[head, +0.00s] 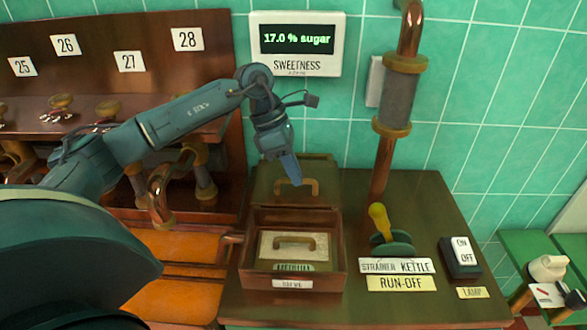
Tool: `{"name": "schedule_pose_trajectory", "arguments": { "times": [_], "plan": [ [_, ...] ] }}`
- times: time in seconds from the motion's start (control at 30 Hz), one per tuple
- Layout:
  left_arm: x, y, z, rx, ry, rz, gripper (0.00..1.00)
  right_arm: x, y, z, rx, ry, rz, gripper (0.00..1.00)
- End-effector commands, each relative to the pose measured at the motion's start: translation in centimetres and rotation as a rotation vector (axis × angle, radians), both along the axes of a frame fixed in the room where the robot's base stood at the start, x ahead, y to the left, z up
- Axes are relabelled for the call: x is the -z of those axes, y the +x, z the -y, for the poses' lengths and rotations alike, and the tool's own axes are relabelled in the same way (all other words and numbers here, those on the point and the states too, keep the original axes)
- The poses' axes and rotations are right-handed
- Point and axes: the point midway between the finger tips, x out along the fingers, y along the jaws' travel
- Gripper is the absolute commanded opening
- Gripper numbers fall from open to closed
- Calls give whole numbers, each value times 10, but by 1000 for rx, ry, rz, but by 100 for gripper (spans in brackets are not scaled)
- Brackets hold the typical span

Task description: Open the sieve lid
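The wooden sieve box (244,276) stands on the brown counter, with a "SIEVE" label on its front. Its lid (264,187) is raised at the back of the box, with its bar handle (296,187) facing me. Inside the open box lies a pale insert (270,247) with its own handle and a small green label. My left gripper (291,171) points down in front of the upper part of the lid, its tips just above or at the handle. Its fingers overlap in this view, so I cannot tell their gap or whether they touch the handle. My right gripper is out of view.
Right of the box stand a yellow-knobbed lever (380,220) with "STRAINER KETTLE" and "RUN-OFF" labels, and a lamp switch (461,257). A copper pipe (383,165) rises behind the lever. A sweetness display (297,42) hangs on the tiled wall. Numbered wooden racks (128,85) stand left.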

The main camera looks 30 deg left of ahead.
Motion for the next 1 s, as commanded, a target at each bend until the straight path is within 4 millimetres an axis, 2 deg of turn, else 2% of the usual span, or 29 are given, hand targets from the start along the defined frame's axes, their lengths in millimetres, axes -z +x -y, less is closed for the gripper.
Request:
{"name": "schedule_pose_trajectory", "arguments": {
  "times": [0.03,0.2,0.53,0.67,1.0],
  "plan": [
    [0,0,0,0,0,0,20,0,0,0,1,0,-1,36],
    [0,0,0,0,1,-1,33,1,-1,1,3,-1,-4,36],
    [-6,0,-3,-1,0,2,33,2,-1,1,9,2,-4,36],
    [-23,-1,-11,-2,1,4,33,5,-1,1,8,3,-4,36],
    [-92,-4,-43,-2,1,4,33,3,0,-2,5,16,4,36]
  ]
}}
